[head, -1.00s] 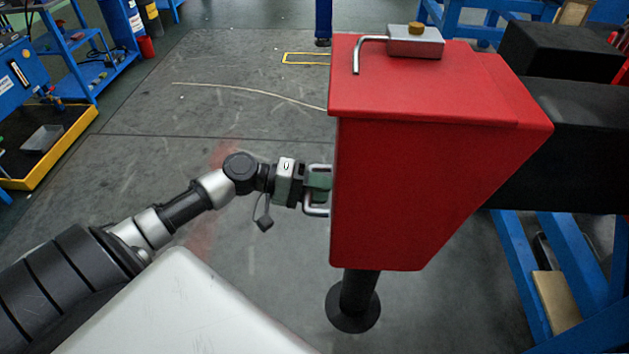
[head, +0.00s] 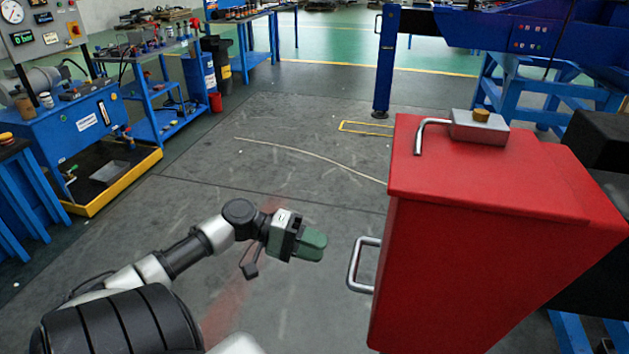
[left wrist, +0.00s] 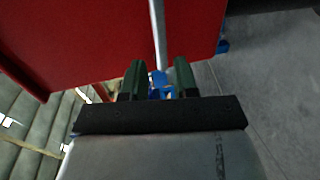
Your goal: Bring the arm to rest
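A red box-shaped cabinet (head: 490,240) with a silver handle (head: 352,268) on its left side stands at the right of the head view. My left gripper (head: 313,244), with green fingers, is left of the handle, with a gap between them. In the left wrist view, my left gripper (left wrist: 160,80) has its two fingers apart with nothing held between them. The handle (left wrist: 159,35) shows beyond the fingertips, in front of the red cabinet (left wrist: 90,35). My right gripper is not in view.
On the cabinet top sits a grey metal block (head: 478,127) with a bent rod and brass knob. A blue post (head: 387,60) stands behind. A blue bench with a yellow-edged tray (head: 120,185) is at the left. The grey floor (head: 290,170) between is clear.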

